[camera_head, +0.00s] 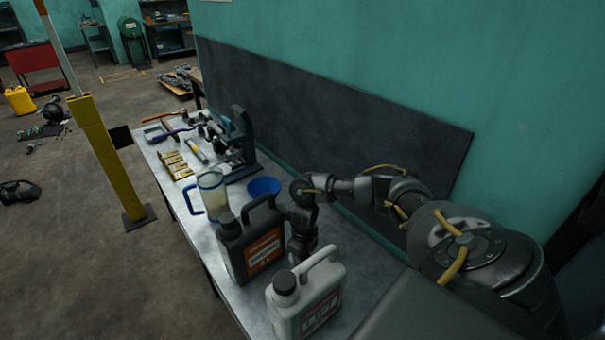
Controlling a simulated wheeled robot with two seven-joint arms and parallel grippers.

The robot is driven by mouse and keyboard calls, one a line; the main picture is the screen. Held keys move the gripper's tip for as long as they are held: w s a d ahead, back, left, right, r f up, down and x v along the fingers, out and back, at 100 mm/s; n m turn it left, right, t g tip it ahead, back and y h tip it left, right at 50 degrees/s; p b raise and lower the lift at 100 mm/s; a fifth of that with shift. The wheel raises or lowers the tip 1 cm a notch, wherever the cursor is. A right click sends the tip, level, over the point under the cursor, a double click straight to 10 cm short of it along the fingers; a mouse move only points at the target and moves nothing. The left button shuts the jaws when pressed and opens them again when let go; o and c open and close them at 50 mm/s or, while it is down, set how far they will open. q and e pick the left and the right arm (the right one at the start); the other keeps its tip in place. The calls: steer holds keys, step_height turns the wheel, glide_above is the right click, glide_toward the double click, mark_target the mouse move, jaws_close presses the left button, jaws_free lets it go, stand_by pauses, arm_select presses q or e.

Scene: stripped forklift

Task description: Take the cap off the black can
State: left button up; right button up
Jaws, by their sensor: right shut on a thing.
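The black can (250,256) stands upright on the metal workbench and has an orange label and a top handle. Its dark cap (227,219) sits on the left part of its top. My right arm reaches in from the right, and my right gripper (301,252) points down against the can's right side. The gripper is shut on the black can, as far as I can see; the fingertips are partly hidden between the black can and the white can. My left gripper is not in view.
A white can (312,302) with a dark cap stands close in front. A clear jug (211,187) with a blue handle and a blue funnel (264,187) stand behind the black can. Tools lie farther along the workbench (180,202). A dark panel (330,110) lines the wall.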

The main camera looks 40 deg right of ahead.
mark_target(303, 257)
steer(key=shift+f, duration=0.2)
steer(key=shift+f+b, duration=0.15)
steer(key=shift+b, duration=0.15)
steer(key=o, duration=1.1)
steer(key=shift+r, duration=0.25)
step_height(303, 257, up, 6)
steer(key=shift+f, duration=0.25)
steer(key=shift+r+p, duration=0.55)
steer(key=shift+r, duration=2.75)
